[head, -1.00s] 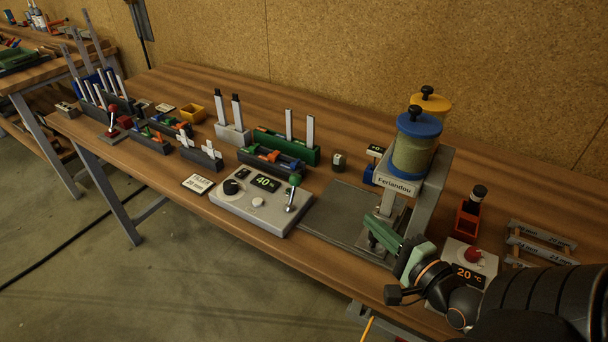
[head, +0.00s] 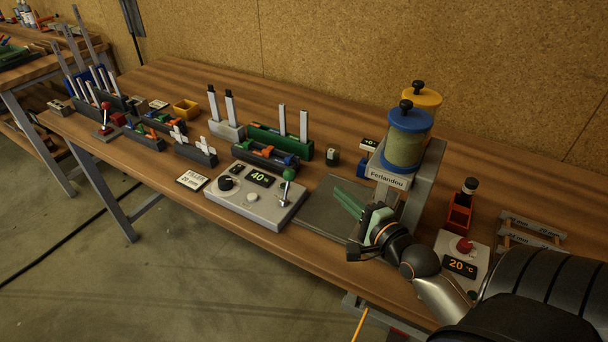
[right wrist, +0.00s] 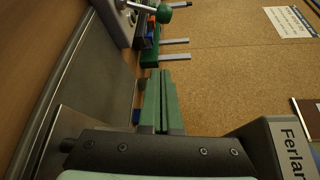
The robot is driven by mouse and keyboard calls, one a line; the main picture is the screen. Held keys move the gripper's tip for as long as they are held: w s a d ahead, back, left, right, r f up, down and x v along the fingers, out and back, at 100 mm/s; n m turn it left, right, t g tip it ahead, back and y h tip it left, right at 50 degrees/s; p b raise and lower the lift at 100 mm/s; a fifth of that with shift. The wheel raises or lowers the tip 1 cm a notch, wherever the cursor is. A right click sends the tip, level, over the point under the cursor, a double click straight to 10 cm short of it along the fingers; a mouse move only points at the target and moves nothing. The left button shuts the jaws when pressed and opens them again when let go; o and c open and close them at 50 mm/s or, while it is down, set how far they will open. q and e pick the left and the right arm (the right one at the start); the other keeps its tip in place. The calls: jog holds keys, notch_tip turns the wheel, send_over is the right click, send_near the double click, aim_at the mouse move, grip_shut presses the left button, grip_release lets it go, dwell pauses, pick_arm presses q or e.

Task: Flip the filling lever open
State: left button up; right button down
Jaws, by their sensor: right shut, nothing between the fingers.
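A lever with a green ball knob (head: 289,174) and a metal shaft stands nearly upright on the right end of a pale grey control box (head: 265,209). The box display reads 40 %. My right gripper (head: 349,203) is shut and empty, its green fingers pointing left toward the lever, clearly apart from it. In the right wrist view the fingers (right wrist: 161,100) lie side by side, and the green knob (right wrist: 164,14) shows beyond them at the top. My left gripper is not in view.
The grey stand with the blue-lidded container (head: 407,140), labelled Ferlandou, is close behind my right gripper. A flat grey plate (head: 325,222) lies below the fingers. A green holder (head: 275,143) with upright strips stands behind the box. A 20 °C box (head: 447,243) sits at right.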

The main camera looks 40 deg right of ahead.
aim_at(287, 185)
jog(key=w, duration=0.4)
jog(key=w+d+f, duration=0.1)
jog(key=w, duration=0.6)
jog(key=shift+w+d+f, duration=0.2)
jog(key=shift+w+d, duration=0.05)
jog(key=shift+w, duration=0.15)
jog(key=a, duration=0.1)
jog(key=a+p, duration=0.1)
jog(key=shift+s+a+r, duration=0.3)
jog(key=shift+s+r, duration=0.05)
jog(key=shift+s, duration=0.05)
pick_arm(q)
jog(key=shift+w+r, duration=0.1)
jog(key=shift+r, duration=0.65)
pick_arm(e)
jog(key=shift+s+a+r, duration=0.1)
jog(key=shift+s+a, duration=0.05)
jog(key=shift+a, duration=0.5)
